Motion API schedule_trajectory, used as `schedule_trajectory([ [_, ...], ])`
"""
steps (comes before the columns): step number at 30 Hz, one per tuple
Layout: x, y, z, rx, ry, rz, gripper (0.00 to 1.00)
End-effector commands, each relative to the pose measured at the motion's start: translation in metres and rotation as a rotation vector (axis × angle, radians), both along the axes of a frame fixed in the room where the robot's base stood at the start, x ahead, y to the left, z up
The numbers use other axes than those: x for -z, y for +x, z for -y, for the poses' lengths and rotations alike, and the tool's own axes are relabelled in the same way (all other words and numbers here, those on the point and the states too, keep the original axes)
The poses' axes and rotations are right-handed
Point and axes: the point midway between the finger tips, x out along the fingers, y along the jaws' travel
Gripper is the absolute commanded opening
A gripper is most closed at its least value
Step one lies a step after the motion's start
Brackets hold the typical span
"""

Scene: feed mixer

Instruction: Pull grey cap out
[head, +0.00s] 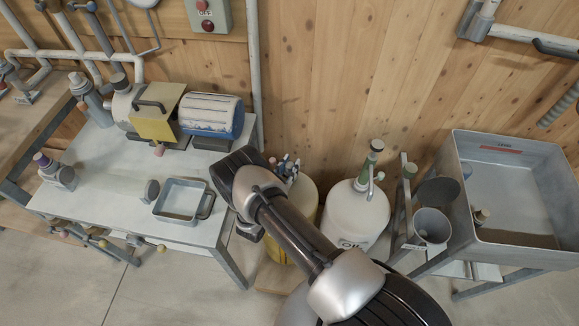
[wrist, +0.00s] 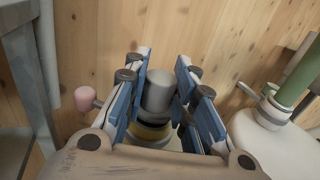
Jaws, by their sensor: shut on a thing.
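The grey cap (wrist: 158,90) is a short upright cylinder between the blue-padded fingers of my gripper (wrist: 163,70) in the wrist view. My gripper is shut on the cap. Just below it show a dark ring and a yellow collar (wrist: 150,131) on the yellow canister. I cannot tell whether the cap still touches the collar. In the head view, my gripper (head: 287,169) is over the yellow canister (head: 302,205), partly hidden by my arm. The cap cannot be made out there.
A white oil canister (head: 352,215) with a green-necked spout stands close on the right. A metal table (head: 110,205) with a mixer machine (head: 150,115) is on the left. A grey sink-like bin (head: 510,195) stands far right. The wooden wall is close behind.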

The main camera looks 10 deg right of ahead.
Motion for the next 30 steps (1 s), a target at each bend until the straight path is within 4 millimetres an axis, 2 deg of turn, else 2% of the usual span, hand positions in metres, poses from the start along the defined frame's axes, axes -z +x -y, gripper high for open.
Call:
schedule_trajectory([
  [20, -0.019, 0.000, 0.000, 0.000, 0.000, 0.001, 0.00],
  [30, -0.039, 0.000, 0.000, 0.000, 0.000, 0.001, 0.00],
])
